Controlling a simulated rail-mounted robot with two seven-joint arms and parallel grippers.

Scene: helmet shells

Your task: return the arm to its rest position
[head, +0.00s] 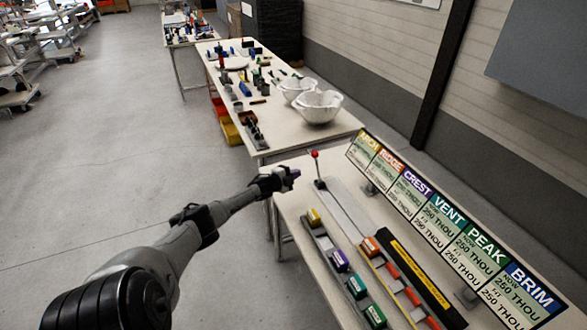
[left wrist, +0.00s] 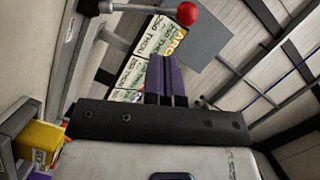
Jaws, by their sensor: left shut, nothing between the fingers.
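My left arm reaches in from the lower left in the head view. My right gripper is in neither view.
The front table (head: 292,205) bears a rail of coloured blocks (head: 340,260), a second rail of orange blocks (head: 392,270) and a sign board (head: 440,215). White helmet shells (head: 317,107) and small parts stand on the table behind. Open floor (head: 120,150) lies left.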

